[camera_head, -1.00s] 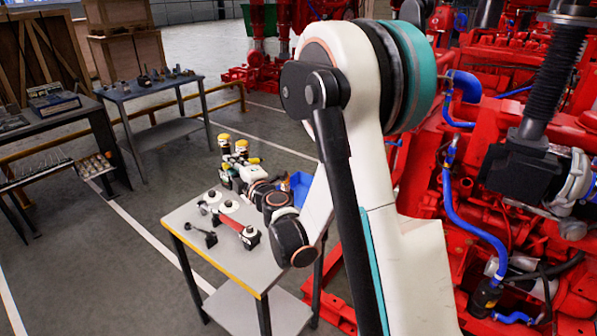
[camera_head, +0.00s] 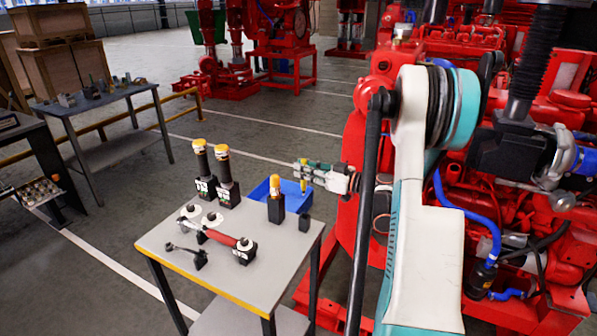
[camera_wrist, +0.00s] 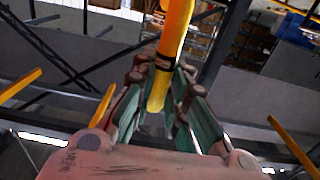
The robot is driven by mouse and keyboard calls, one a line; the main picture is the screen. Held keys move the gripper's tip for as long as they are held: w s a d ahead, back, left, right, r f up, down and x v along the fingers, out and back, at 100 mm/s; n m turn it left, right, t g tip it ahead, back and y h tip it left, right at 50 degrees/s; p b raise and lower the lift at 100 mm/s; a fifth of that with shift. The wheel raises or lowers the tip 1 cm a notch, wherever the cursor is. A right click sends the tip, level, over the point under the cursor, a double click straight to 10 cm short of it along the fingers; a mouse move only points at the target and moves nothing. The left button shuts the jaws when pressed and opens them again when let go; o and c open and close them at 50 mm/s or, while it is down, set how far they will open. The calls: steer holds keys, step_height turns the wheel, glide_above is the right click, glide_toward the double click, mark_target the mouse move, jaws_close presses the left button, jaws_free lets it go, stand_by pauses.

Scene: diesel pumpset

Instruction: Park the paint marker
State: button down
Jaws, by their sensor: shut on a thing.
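The paint marker appears to be the slim yellow rod with a dark band in the wrist view (camera_wrist: 172,38). My gripper (camera_wrist: 158,82) is shut on it there, with the green-sided fingers on both sides. In the head view my gripper (camera_head: 303,173) is above the back right of the grey table (camera_head: 225,275), over the blue bin. A short yellow piece of the marker (camera_head: 303,186) shows below the fingers. A small black block (camera_head: 304,222) stands on the table near the right edge, below and apart from the gripper. Whether it has a hole cannot be seen.
A yellow-topped item (camera_head: 275,184) stands in a black block left of the gripper. Two tall black, yellow-capped tools (camera_head: 202,165) stand further left. A blue bin (camera_head: 262,192) is behind. A red-handled tool (camera_head: 215,236) lies at front. The red engine (camera_head: 560,110) is at right.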

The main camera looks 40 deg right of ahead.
steer(key=shift+s+d, duration=0.1)
steer(key=shift+s, duration=0.05)
steer(key=shift+f, duration=0.1)
step_height(320, 180, down, 5)
steer(key=b, duration=0.4)
steer(key=shift+b, duration=0.3)
step_height(320, 180, down, 8)
stand_by(0.5)
steer(key=shift+f, duration=0.8)
stand_by(1.4)
steer(key=c, duration=1.5)
jaws_free()
steer(key=v, duration=1.2)
steer(key=shift+f, duration=0.1)
